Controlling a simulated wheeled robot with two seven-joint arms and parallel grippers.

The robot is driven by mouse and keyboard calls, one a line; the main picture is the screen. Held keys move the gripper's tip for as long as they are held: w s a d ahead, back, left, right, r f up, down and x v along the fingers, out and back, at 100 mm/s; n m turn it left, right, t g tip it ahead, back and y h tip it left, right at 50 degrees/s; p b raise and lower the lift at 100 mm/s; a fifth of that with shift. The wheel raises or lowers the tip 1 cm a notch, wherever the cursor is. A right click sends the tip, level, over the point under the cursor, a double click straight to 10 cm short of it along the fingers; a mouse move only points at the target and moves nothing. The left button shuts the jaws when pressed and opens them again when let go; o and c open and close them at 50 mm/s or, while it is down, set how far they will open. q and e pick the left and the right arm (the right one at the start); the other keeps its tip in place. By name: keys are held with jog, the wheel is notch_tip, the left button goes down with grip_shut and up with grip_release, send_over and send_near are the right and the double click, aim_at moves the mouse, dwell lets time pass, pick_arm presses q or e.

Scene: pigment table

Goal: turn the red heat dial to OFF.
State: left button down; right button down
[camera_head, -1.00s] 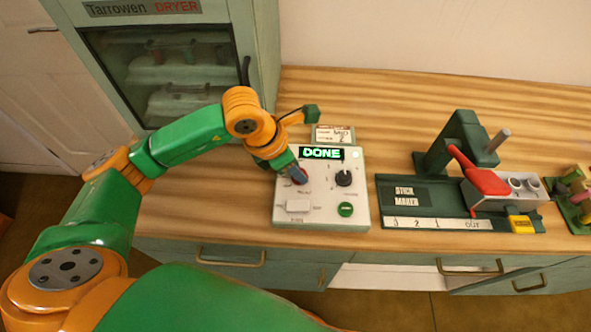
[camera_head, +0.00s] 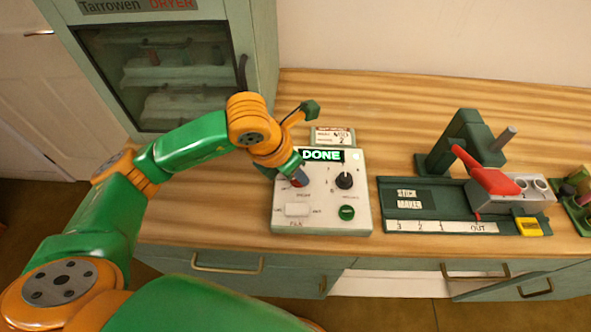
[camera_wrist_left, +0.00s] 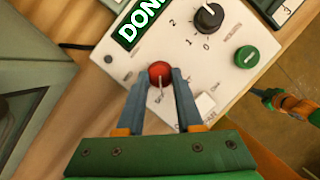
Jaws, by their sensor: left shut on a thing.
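The red heat dial (camera_wrist_left: 159,71) is a small round knob on the white control panel (camera_head: 330,214). In the left wrist view it sits between the fingertips of my left gripper (camera_wrist_left: 161,82), which is shut on it. A light pointer mark runs from the dial toward the gripper palm. In the head view my left gripper (camera_head: 300,177) comes down on the panel's upper left and mostly hides the dial. The label it points to is too small to read.
The panel also has a green DONE display (camera_head: 321,155), a black knob (camera_head: 344,180), a white switch (camera_head: 297,210) and a green button (camera_head: 347,213). A stick maker (camera_head: 470,205) with a red lever stands to the right. The dryer (camera_head: 160,70) stands at the back left.

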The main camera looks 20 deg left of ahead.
pick_arm(q)
jog(key=c, duration=0.6)
grip_release()
jog(key=shift+o, duration=0.2)
jog(key=shift+r, duration=0.1)
jog(key=v, duration=0.6)
jog(key=shift+r+b, duration=0.1)
jog(key=shift+b, duration=0.3)
jog(key=shift+s+a+r, duration=0.1)
jog(key=shift+s+r, duration=0.1)
jog(key=shift+r, duration=0.15)
